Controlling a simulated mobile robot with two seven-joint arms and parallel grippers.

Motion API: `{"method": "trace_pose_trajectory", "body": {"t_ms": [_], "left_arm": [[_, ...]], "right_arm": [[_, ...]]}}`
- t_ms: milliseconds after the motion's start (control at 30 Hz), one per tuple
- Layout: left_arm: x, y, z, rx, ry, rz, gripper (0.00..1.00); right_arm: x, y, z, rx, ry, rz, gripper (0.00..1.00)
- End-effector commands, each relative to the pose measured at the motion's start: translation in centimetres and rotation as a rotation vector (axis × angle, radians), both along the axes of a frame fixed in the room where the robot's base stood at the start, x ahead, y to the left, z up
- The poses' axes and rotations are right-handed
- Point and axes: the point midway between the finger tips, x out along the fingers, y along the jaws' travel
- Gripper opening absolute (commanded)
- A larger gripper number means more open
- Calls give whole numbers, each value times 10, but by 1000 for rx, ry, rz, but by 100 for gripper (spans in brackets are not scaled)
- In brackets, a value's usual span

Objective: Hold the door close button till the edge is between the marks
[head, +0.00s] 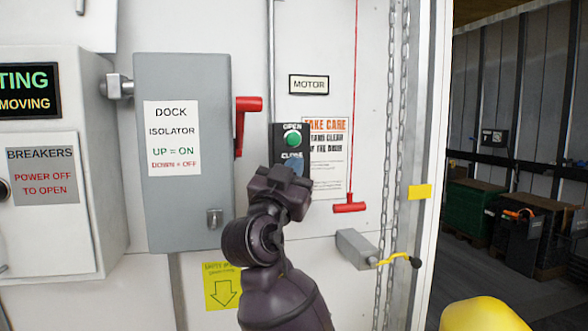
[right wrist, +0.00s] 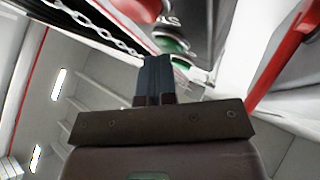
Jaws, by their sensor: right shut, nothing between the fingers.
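The button box (head: 277,143) hangs on the white wall, with a green OPEN button (head: 292,139) and the CLOSE label below it. My right gripper (head: 293,167) is shut and empty, its fingertips in front of the CLOSE area and hiding that button. In the right wrist view, the shut fingers (right wrist: 154,75) reach up to a green button (right wrist: 170,43), with a red button (right wrist: 140,8) near it. I cannot tell whether they touch or press. A yellow mark (head: 419,191) sits on the door post. The door edge is not clearly seen. My left gripper is out of view.
The grey isolator box (head: 185,220) with its red lever (head: 247,110) stands left of the gripper. A red pull handle (head: 349,207) on a cord, chains (head: 390,130) and a grey bracket (head: 353,249) are to the right. A yellow rounded object (head: 485,316) is at lower right.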

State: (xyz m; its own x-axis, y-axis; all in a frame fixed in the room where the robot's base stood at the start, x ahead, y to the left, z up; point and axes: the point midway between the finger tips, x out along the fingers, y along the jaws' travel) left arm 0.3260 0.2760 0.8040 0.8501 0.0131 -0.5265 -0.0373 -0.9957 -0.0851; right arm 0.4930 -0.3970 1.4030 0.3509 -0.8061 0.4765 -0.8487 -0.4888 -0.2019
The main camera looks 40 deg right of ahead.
Motion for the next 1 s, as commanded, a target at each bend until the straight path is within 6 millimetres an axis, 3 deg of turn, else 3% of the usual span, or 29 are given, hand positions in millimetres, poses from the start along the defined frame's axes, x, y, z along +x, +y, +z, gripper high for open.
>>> {"method": "trace_pose_trajectory", "body": {"t_ms": [1000], "left_arm": [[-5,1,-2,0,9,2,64]], "right_arm": [[0,0,0,1,0,0,0]]}}
